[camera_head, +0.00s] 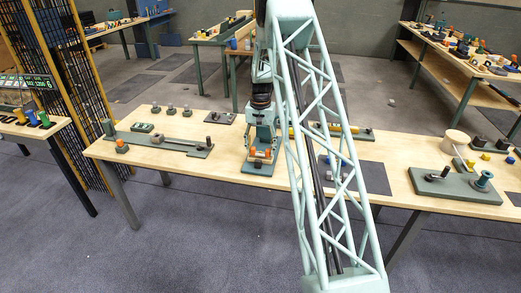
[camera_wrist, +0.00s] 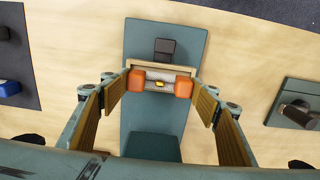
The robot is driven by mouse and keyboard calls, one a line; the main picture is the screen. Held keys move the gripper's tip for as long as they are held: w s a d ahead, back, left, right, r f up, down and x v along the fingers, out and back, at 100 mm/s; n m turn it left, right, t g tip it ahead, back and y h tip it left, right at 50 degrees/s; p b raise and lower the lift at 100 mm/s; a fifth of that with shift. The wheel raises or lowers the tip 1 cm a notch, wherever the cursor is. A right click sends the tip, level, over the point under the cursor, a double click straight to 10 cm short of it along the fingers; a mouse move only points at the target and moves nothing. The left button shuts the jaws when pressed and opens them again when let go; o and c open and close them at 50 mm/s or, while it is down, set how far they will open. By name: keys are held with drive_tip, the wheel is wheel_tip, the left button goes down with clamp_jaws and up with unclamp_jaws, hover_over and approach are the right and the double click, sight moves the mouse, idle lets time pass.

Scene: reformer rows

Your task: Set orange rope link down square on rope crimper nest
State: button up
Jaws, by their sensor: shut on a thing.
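The orange rope link (camera_wrist: 138,80) has two orange ends joined by a pale grey middle with a small yellow patch. My gripper (camera_wrist: 160,84) is shut on it, with one brown-padded finger at each orange end. The link lies level across the wrist view, over the beige cradle of the rope crimper nest (camera_wrist: 162,64), and looks about square to it. I cannot tell whether it rests in the cradle or hangs just above. The nest's teal plate (camera_wrist: 138,36) carries a dark block behind the cradle. In the head view the link (camera_head: 267,153) shows orange below my gripper (camera_head: 262,148).
A long teal fixture (camera_head: 160,143) with a rod lies left on the wooden bench. Several small grey knobs stand behind it. My lattice column hides part of the bench. A teal plate with a crank (camera_head: 455,187) lies to the right, beside a pale round container (camera_head: 456,141).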

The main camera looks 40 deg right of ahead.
sight(260, 153)
drive_tip(key=shift+f+b, duration=0.3)
drive_tip(key=shift+f, duration=0.5)
drive_tip(key=o, duration=1)
drive_tip(key=shift+c, duration=0.2)
drive_tip(key=shift+r, duration=0.1)
wheel_tip(260, 153, up, 12)
idle(1.3)
